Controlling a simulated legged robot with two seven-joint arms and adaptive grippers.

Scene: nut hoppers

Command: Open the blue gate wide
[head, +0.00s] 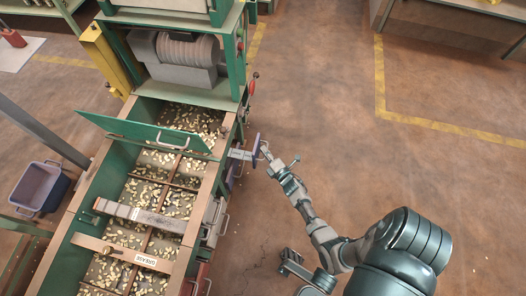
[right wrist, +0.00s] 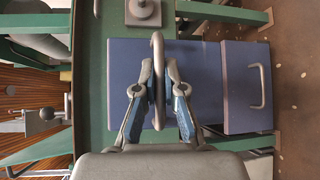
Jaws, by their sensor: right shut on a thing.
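The blue gate (head: 256,143) is at the right side of the hopper row in the head view. Its front stands out from the hopper wall, with a grey slide plate (head: 240,154) showing between them. In the right wrist view its blue face (right wrist: 205,75) carries a grey bar handle (right wrist: 158,45). My right gripper (right wrist: 160,85) has its fingers on both sides of this handle and is shut on it. The right gripper (head: 266,152) also shows at the gate in the head view. My left gripper (head: 288,263) appears low in the head view, away from the hoppers, its jaw too small to judge.
A second blue front with a handle (right wrist: 259,86) is beside the held one. A blue bin (head: 40,188) stands far left. The floor (head: 330,120) at right is clear.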

